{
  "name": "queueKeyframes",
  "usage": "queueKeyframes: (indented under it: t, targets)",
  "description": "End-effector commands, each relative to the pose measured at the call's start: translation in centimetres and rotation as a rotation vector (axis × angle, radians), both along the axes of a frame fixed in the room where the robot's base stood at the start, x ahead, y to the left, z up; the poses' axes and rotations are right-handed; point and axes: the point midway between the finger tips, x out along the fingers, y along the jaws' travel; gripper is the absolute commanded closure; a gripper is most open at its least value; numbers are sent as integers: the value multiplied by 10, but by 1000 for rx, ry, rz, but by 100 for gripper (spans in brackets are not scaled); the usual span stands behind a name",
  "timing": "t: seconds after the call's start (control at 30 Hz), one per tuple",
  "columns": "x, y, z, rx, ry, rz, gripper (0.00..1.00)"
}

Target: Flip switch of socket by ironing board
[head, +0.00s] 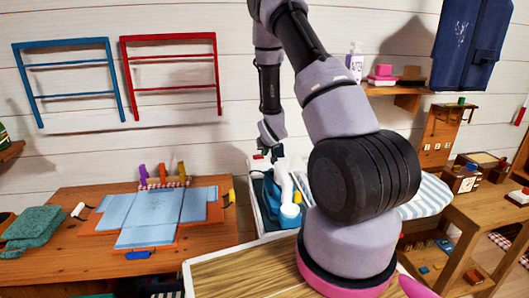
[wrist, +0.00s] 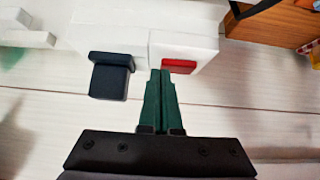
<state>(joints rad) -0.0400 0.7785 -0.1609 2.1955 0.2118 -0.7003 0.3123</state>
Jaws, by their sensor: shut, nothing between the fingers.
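In the wrist view a white socket block (wrist: 135,42) is on the pale plank wall. It has a red switch (wrist: 179,66) on its right part and a dark plug-like block (wrist: 110,75) on its left part. My gripper (wrist: 161,72) is shut and empty. Its green fingertips are just left of the red switch and overlap the socket's edge in the picture; I cannot tell whether they touch. In the head view my arm reaches to the wall, and the socket there is too small to make out clearly. A blue-and-white striped surface, likely the ironing board (head: 428,194), is partly hidden behind my arm.
A wooden table (head: 50,262) with folded blue cloth (head: 150,213) stands at left. Blue (head: 70,66) and red (head: 172,62) racks hang on the wall. A small shelf (head: 395,90) is at upper right. In the wrist view a wooden item (wrist: 270,25) is at upper right.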

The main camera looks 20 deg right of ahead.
Motion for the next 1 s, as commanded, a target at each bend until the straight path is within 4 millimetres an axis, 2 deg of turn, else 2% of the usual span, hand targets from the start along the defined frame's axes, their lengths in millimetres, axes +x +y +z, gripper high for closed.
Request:
queueKeyframes:
  t: [0.03,0.33,0.7,1.0]
  targets:
    - [-1,-3,-6,0,4,-2,100]
    - [-1,-1,-4,0,2,-1,100]
    - [2,11,3,1,1,-1,100]
    - [2,12,4,0,1,-1,100]
